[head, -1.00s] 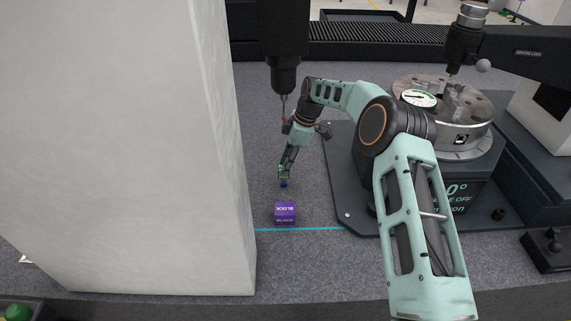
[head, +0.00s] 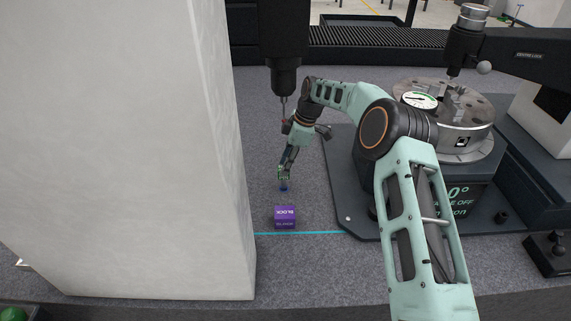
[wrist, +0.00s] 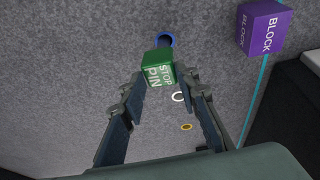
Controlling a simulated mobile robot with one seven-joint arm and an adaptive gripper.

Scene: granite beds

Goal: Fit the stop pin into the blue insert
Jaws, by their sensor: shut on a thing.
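The stop pin (wrist: 158,70) has a green block head lettered STOP PIN. My gripper (wrist: 160,82) is shut on it, with a finger on each side of the head. In the head view my gripper (head: 284,172) hangs over the granite, with a bit of green between the fingers. The blue insert (wrist: 166,39) is a blue ring in the granite, just beyond the pin's head in the wrist view and partly hidden by it. It shows as a small blue spot (head: 283,187) below the fingertips in the head view. The pin's lower end is hidden, so I cannot tell whether it touches the insert.
A purple block (head: 285,216) lies near the insert, by a cyan line (head: 300,233). A white ring (wrist: 177,96) and a yellow ring (wrist: 186,127) lie in the granite. A tall pale column (head: 130,150) stands left; a rotary table (head: 450,125) stands right. A spindle (head: 284,75) hangs behind.

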